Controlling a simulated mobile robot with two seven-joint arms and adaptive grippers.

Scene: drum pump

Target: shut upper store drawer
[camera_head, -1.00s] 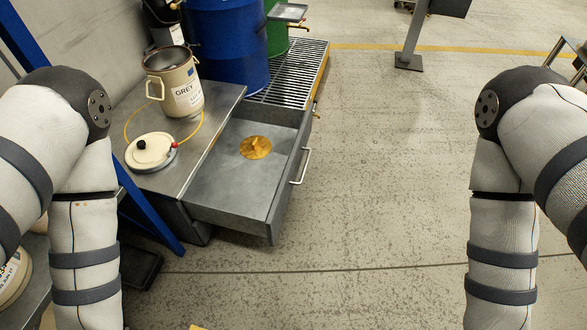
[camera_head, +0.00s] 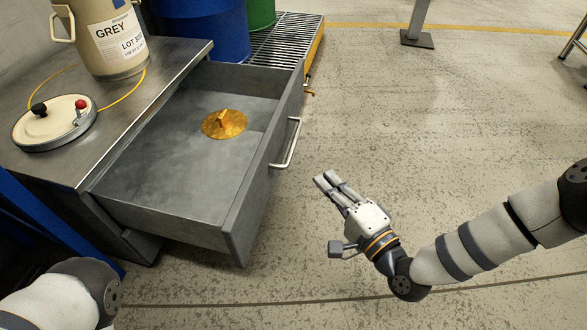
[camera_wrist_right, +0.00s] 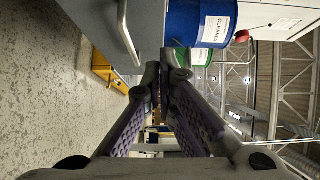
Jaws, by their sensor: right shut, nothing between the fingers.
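The grey metal drawer (camera_head: 262,170) is pulled far out of the steel-topped cabinet (camera_head: 130,130) in the head view. Its front carries a pale bar handle (camera_head: 291,145) and faces right. A brass disc with a raised grip (camera_head: 224,124) lies on the drawer floor. My right gripper (camera_head: 328,181) is to the right of the drawer front, apart from the handle, its fingers pointing up and left. In the right wrist view its fingers (camera_wrist_right: 163,62) come together with nothing between them. My left gripper is out of view; only part of that arm shows at the lower left.
A cream GREY pail (camera_head: 118,45) and a round cream lid (camera_head: 55,122) with a yellow cable stand on the cabinet top. A blue post crosses at lower left.

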